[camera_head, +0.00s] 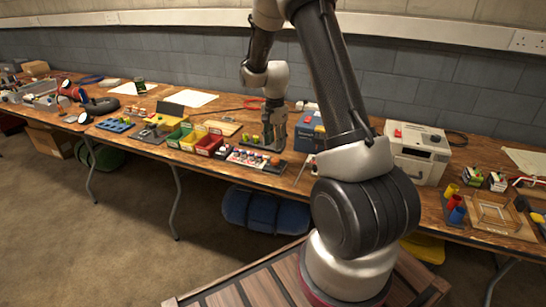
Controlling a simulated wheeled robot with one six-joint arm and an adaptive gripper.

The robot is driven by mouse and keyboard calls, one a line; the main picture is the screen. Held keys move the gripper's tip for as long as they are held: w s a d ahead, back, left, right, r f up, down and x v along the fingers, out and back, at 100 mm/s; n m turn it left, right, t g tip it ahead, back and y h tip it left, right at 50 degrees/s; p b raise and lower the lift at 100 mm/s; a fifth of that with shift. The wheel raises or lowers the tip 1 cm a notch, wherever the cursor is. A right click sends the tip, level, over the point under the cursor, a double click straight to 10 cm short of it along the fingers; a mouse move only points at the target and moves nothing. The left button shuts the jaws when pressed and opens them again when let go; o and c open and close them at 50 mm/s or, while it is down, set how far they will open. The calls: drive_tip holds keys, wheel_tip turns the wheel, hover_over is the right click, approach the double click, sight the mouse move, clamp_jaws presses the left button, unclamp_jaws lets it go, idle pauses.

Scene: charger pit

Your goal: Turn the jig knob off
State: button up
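My gripper (272,138) points down over the bench, just behind the middle of its front edge. Its fingers are small and dark here, and I cannot tell their opening or whether they touch anything. Below and beside them is a dark flat fixture (262,147) with small yellow-green parts (247,138) standing on it. This may be the jig; no knob on it can be made out, and my fingers hide part of it. Whether the knob is on or off cannot be seen.
Left of my gripper are a board with several round pieces (256,159), red bins (209,145) and green bins (186,137). A blue box (308,133) and a white machine (418,151) stand right. The bench (290,177) is crowded; a wall (190,60) runs behind.

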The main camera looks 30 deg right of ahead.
sight(275, 160)
wheel_tip(275, 160, down, 7)
drive_tip(key=shift+f, duration=0.2)
drive_tip(key=c, duration=0.8)
